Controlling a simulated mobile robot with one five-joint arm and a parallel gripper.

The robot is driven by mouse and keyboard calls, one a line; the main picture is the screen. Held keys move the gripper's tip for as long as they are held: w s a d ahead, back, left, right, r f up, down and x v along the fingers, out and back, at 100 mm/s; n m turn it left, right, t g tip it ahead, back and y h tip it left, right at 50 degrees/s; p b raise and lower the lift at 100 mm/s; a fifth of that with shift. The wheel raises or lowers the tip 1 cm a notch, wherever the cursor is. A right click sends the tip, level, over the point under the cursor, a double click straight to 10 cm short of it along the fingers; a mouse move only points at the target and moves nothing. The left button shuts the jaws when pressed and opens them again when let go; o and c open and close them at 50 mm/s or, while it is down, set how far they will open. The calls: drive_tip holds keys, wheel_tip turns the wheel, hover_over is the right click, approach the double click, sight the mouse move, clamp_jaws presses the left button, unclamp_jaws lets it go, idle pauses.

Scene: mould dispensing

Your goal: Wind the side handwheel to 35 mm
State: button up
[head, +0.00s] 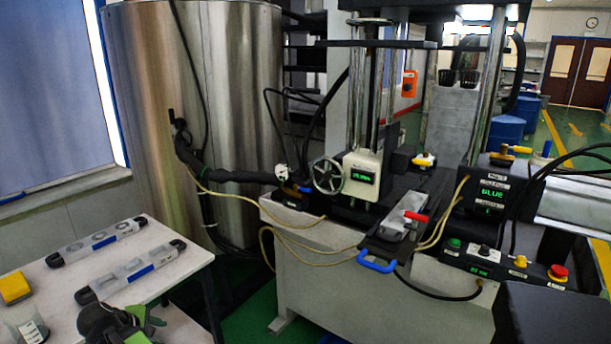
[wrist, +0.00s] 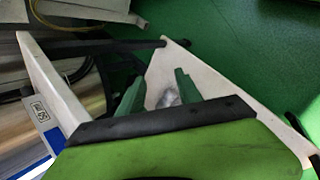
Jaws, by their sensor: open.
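The side handwheel (head: 327,176) is a grey spoked wheel on the left side of a white block on the machine. A small green-lit display (head: 362,178) sits beside it; its digits are too small to read surely. My gripper (head: 147,326) is at the lower left of the head view, by the white table and well apart from the handwheel. In the wrist view its two green fingers (wrist: 159,88) are spread, with nothing held between them. The handwheel does not show in the wrist view.
The white table (head: 185,270) holds two grey mould bars (head: 97,242), a yellow block (head: 14,288) and a clear cup (head: 28,328). A tray with a blue handle (head: 377,266) juts from the machine front. Cables hang around it. A steel tank (head: 215,80) stands behind.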

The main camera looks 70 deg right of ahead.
drive_tip(key=s+d+r+n+g+h+p, duration=0.1)
drive_tip(key=s+d+r+n+h+p, duration=0.2)
drive_tip(key=d+r, duration=0.55)
drive_tip(key=s+d+r+n+g+h+p, duration=0.15)
drive_tip(key=s+d+r, duration=0.35)
drive_tip(key=d, duration=0.6)
drive_tip(key=n+g+h+p, duration=0.25)
drive_tip(key=n+h, duration=0.35)
drive_tip(key=n, duration=0.3)
approach(303, 185)
drive_tip(key=x, duration=1.1)
drive_tip(key=shift+d+f, duration=0.15)
drive_tip(key=shift+d, duration=0.05)
clamp_jaws()
